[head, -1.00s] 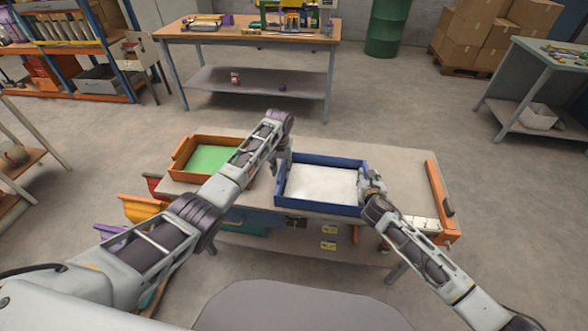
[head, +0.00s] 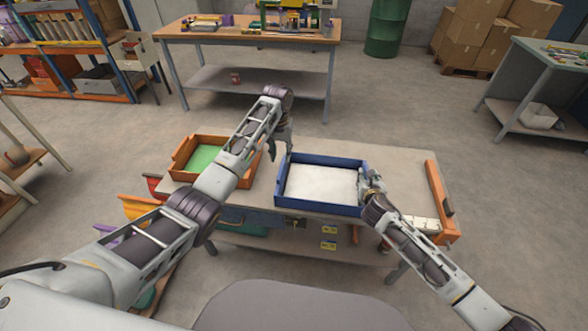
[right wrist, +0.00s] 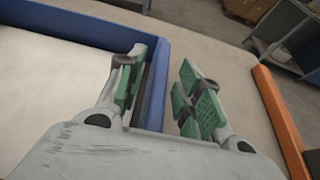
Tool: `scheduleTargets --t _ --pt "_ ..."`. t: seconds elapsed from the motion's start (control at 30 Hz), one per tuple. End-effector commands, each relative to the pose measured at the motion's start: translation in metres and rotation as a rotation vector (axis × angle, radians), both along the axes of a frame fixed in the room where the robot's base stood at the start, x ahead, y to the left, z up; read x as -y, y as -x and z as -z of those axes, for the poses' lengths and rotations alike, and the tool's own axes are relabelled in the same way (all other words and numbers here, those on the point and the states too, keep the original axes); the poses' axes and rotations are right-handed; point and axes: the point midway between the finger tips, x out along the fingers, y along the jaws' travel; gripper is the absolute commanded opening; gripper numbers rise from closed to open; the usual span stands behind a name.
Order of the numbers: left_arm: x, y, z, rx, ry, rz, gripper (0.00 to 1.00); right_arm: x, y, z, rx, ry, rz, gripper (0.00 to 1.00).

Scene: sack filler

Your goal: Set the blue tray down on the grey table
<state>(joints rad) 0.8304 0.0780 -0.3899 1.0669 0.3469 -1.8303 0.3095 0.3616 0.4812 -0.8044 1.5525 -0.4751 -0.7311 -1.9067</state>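The blue tray (head: 320,209), with a white inside, rests flat on the grey table (head: 400,165) as far as I can tell. My left gripper (head: 281,147) is beside the tray's far left corner, apart from it, with its fingers spread and nothing between them. My right gripper (head: 369,182) is at the tray's right wall. In the right wrist view its green-padded fingers (right wrist: 160,92) stand apart on either side of the blue wall (right wrist: 156,85). The left finger is close to the wall's inner side, and a gap shows between the wall and the right finger.
An orange tray (head: 177,160) with a green inside stands left of the blue tray. An orange rail (head: 438,195) and white blocks (head: 424,224) are at the table's right end. Coloured bins (head: 142,208) hang at the left front. A wooden workbench (head: 250,36) stands behind, across open floor.

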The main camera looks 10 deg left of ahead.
Motion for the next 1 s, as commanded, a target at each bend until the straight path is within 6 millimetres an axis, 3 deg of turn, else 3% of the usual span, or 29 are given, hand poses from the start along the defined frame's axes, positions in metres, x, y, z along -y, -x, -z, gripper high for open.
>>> scheduleTargets --t 0.37,1.0 --pt "0.000 0.000 0.000 0.000 0.000 0.000 0.36 0.000 0.007 -0.003 0.000 0.001 0.000 0.36" --pt "0.000 0.000 0.000 0.000 0.000 0.000 0.36 0.000 0.058 -0.023 -0.001 0.001 -0.001 0.36"
